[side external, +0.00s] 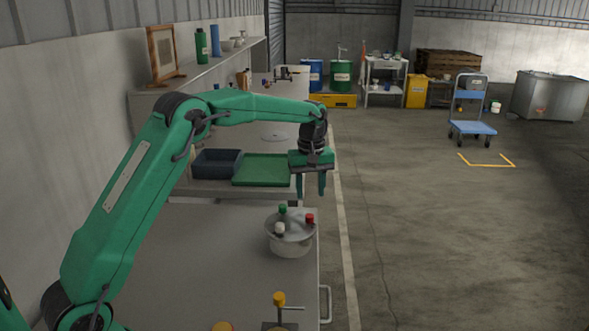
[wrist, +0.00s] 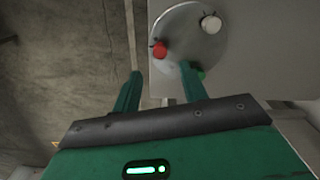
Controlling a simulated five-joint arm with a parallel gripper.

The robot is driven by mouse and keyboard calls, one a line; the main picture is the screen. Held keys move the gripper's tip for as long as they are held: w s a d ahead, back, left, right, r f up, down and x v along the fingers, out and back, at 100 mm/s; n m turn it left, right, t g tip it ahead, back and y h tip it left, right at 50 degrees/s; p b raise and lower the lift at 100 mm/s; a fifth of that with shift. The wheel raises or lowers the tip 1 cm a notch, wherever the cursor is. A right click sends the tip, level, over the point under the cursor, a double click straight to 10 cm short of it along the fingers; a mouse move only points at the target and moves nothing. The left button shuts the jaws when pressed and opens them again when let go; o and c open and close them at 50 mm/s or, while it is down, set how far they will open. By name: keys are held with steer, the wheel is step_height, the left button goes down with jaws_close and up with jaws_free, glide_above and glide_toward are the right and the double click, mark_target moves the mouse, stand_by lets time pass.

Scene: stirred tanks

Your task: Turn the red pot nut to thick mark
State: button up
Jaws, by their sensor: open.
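The round pot (side external: 290,240) stands near the right edge of the grey bench, with red, green and white nuts on its lid. The red nut (side external: 309,218) is on the right of the lid; in the wrist view it (wrist: 159,50) is on the lid's left side. The green nut (side external: 282,209) is at the back, and in the wrist view a finger partly hides it. The white nut (side external: 279,229) is at the front. My gripper (side external: 314,196) is open and empty, above the pot and a little beyond it. I cannot make out a thick mark.
A green tray (side external: 262,170) and a dark blue bin (side external: 217,163) lie behind the pot. A yellow-topped fitting (side external: 279,300) stands at the bench's front. The bench (side external: 190,245) is clear left of the pot; open floor lies to its right.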

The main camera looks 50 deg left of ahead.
mark_target(310, 216)
steer(key=shift+f, duration=3.85)
jaws_close()
